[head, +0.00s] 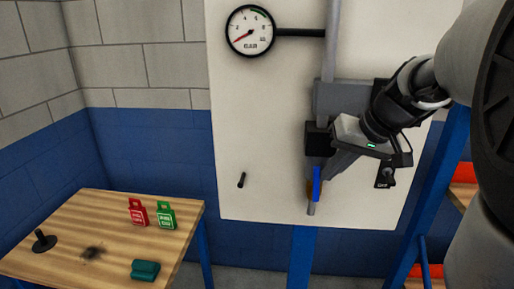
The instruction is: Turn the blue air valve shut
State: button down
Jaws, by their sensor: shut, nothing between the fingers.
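The blue air valve's handle (316,184) shows as a narrow upright blue bar in front of the lower grey pipe (311,209) on the white panel (270,120). It looks roughly in line with the pipe. My gripper (327,176) is shut and empty, reaching in from the right with its fingertips close beside the handle. I cannot tell whether they touch it.
A short black peg (241,180) sticks out of the panel. A wooden table (110,225) at lower left bears a red tag (138,212), a green tag (166,215), a teal block (145,270) and a black stand (43,241). Blue posts (303,257) stand below the panel.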

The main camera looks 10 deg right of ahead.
aim_at(316, 172)
jog(key=a, duration=0.1)
jog(key=a+h+p, duration=0.2)
jog(key=shift+w+r+n+g, duration=0.4)
jog(key=h, duration=0.1)
jog(key=a+h, duration=0.2)
jog(key=shift+w+f+g, duration=0.35)
jog(key=shift+g, duration=0.05)
jog(key=w+a+f+n+g+h+b, duration=0.1)
jog(key=a+f+n+g+h+b, duration=0.1)
jog(key=a+f+h+b, duration=0.3)
jog(key=a+h+b, duration=0.1)
jog(key=h+b, duration=0.1)
jog(key=h, duration=0.2)
jog(key=shift+w+f, duration=0.3)
jog(key=shift+f, duration=0.05)
jog(key=shift+f+b, duration=0.3)
jog(key=shift+b, duration=0.05)
